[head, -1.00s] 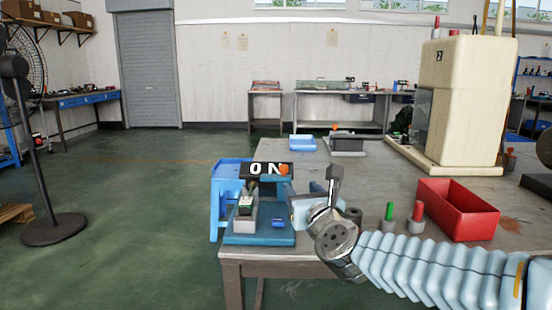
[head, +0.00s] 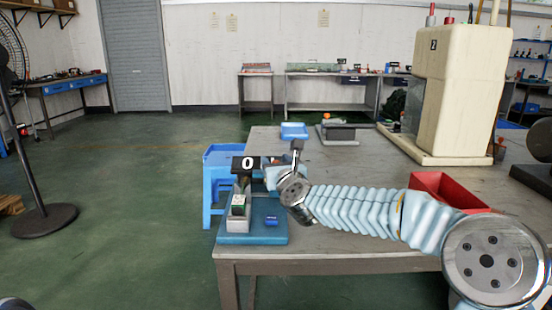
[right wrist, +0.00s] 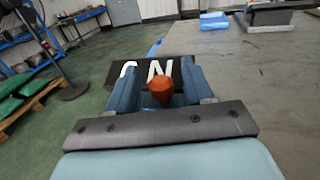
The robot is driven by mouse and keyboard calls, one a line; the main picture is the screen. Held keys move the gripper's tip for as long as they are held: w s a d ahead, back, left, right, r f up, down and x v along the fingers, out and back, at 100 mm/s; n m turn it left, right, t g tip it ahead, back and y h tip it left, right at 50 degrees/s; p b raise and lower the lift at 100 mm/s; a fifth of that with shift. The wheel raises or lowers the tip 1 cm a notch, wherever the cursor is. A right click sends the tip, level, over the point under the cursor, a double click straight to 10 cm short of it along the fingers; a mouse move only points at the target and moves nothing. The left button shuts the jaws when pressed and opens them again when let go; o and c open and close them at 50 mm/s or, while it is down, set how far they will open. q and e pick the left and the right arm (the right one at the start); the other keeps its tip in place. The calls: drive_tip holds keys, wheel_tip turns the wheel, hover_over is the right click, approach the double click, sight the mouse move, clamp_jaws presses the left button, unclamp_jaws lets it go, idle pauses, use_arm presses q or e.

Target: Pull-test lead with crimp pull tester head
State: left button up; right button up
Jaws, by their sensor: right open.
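The crimp pull tester stands on a blue base (head: 252,238) at the near left corner of the bench. Its black sign (head: 246,163) tops it, partly covered by my right gripper. In the right wrist view the sign (right wrist: 112,75) reads "ON", with an orange knob (right wrist: 161,90) in front of it. My right gripper (head: 270,174) is open at the tester's upper right. In the right wrist view its fingers (right wrist: 160,84) lie either side of the knob; I cannot tell if they touch it. I cannot make out a lead. My left gripper is not in view.
A red bin (head: 440,190) sits behind my right arm, partly hidden. A large cream machine (head: 465,90) stands at the back right of the bench. A blue tray (head: 294,131) and a grey fixture (head: 338,134) lie farther back. A blue stool (head: 222,160) stands left of the bench.

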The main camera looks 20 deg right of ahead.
sight(258, 172)
drive_tip(key=shift+w, duration=0.2)
drive_tip(key=shift+c, duration=0.3)
clamp_jaws()
drive_tip(key=shift+w+a, duration=0.2)
drive_tip(key=shift+a, duration=0.5)
drive_tip(key=shift+w+a, duration=0.2)
drive_tip(key=shift+a, duration=0.5)
drive_tip(key=shift+w+a, duration=0.2)
drive_tip(key=shift+a, duration=0.6)
drive_tip(key=shift+o, duration=0.3)
unclamp_jaws()
drive_tip(key=shift+a, duration=0.1)
